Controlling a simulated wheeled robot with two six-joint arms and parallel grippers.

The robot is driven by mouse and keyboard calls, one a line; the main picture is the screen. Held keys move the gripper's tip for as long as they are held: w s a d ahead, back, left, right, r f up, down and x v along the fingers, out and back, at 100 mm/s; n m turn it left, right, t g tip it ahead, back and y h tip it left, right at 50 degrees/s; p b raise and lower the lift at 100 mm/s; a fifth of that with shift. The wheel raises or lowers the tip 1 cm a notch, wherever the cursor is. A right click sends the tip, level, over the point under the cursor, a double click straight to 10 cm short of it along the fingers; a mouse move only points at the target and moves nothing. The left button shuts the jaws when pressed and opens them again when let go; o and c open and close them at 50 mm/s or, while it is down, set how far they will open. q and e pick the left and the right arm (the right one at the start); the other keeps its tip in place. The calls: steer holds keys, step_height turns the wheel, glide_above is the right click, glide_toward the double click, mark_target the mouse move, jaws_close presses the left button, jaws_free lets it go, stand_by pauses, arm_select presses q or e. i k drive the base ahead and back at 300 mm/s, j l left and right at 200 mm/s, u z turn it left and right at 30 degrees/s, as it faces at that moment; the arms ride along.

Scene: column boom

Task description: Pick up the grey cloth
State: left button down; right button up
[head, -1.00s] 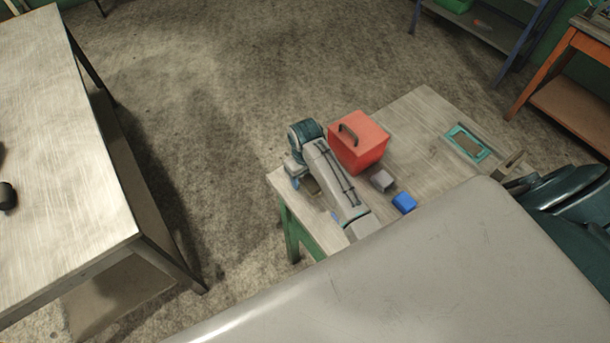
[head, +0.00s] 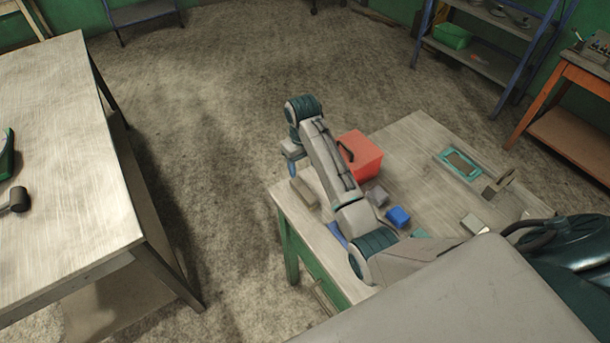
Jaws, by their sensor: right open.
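A small grey piece (head: 378,196), which looks like the folded grey cloth, lies on the green-legged table (head: 420,145), between the red box (head: 362,155) and a blue block (head: 398,217). My arm partly covers its left side. My right gripper (head: 292,168) is open and points down over the table's left end, left of the red box and well apart from the grey piece. Its fingers are small and partly hidden by the wrist. My left gripper is not in view.
A brownish block (head: 304,193) lies just below my right gripper. A teal-framed item (head: 460,163), a wooden piece (head: 497,185) and a pale block (head: 475,223) are on the table's right part. A larger table (head: 60,140) stands left, with open floor between.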

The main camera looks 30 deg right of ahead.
mark_target(376, 194)
steer(key=z, duration=1.45)
steer(key=k+j, duration=0.2)
steer(key=k, duration=0.15)
